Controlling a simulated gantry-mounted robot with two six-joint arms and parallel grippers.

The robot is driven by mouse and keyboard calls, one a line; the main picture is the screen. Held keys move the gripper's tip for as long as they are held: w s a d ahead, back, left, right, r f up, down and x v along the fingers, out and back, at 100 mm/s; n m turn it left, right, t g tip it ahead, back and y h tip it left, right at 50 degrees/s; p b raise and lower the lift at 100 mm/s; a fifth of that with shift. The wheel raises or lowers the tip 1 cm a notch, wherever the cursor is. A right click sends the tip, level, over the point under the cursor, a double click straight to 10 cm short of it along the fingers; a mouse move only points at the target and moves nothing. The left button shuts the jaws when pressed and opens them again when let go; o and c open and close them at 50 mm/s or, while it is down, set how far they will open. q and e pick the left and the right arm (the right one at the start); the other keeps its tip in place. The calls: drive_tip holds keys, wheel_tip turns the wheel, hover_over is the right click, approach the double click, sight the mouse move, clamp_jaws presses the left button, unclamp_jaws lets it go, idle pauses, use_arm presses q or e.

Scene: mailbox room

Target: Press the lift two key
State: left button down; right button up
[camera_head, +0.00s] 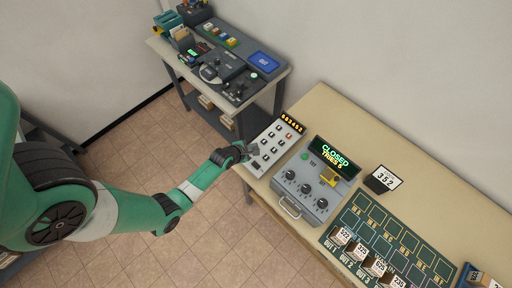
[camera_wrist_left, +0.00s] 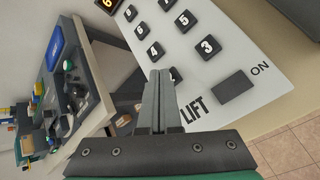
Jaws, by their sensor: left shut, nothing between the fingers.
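The lift keypad (camera_head: 268,143) is a pale slanted panel with several small dark keys and an orange number display. In the left wrist view the panel (camera_wrist_left: 243,52) fills the upper right, with the word LIFT beside a larger dark key (camera_wrist_left: 233,85) near the word ON. The key marked 3 (camera_wrist_left: 210,45) shows clearly. Another key (camera_wrist_left: 175,75) is partly hidden by my fingers, and its digit cannot be read. My left gripper (camera_head: 252,150) is shut and empty, its tips over the panel's lower left part. Contact cannot be told. My right gripper is not in view.
A grey box (camera_head: 311,185) with knobs and a green CLOSED screen stands right of the keypad on the long table (camera_head: 340,112). Beyond are a 352 sign (camera_head: 383,180) and a green board (camera_head: 400,238) with small boxes. A second desk (camera_head: 282,73) holds devices at the back.

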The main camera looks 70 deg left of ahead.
use_arm(q)
drive_tip(key=shift+r, duration=0.4)
wheel_tip(320, 180, up, 5)
drive_tip(key=p, duration=0.5)
idle(0.8)
